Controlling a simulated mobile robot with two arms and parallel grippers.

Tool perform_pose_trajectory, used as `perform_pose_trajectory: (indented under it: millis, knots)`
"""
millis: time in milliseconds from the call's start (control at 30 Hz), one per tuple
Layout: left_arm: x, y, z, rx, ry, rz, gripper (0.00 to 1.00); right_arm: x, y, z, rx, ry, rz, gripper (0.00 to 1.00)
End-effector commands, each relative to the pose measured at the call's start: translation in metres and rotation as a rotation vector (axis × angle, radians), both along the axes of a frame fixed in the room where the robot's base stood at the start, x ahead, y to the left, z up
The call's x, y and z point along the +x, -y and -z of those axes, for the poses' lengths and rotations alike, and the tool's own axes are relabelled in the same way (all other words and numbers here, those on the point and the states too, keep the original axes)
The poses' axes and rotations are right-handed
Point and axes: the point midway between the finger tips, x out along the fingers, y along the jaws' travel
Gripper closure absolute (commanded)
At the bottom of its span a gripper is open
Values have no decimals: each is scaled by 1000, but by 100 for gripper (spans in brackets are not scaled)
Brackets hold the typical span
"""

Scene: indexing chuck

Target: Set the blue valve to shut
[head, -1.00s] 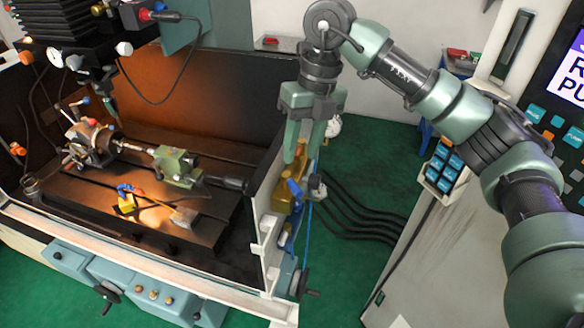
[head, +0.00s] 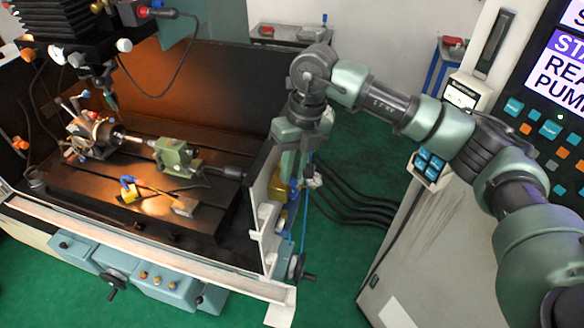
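A yellow brass valve block (head: 281,197) with small blue parts (head: 282,222) sits on the outer right side of the machine enclosure. It is small and partly hidden by my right gripper, so I cannot make out how its handle is set. My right gripper (head: 291,178) points down right above the block, with its fingers at or close to its top. I cannot tell whether they touch it or how far apart they are. A separate blue piece (head: 127,183) sits on a yellow base on the machine table. My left gripper is out of view.
The white enclosure wall (head: 266,190) stands just left of my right gripper. A blue hose (head: 304,228) and several dark cables (head: 345,205) run beside and below it. The chuck (head: 92,137) and green tailstock (head: 175,155) are inside. A control cabinet (head: 430,235) stands at right.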

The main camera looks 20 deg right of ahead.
Motion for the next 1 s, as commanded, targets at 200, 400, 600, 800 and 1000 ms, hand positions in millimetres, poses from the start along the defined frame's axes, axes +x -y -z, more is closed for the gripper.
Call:
perform_pose_trajectory:
  millis: [200, 400, 600, 800, 1000]
  knots:
    - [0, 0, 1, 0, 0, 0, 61, 1, -1, 0, 1, 3, 6, 100]
    - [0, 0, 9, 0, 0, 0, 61, 1, -2, 2, 1, 5, 58, 100]
    - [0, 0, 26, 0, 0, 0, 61, 0, -7, 4, 2, 7, 183, 100]
    - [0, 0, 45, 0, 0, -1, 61, 0, -14, 4, 4, 8, 356, 100]
    - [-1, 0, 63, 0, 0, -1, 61, 0, -20, 4, 4, 9, 524, 100]
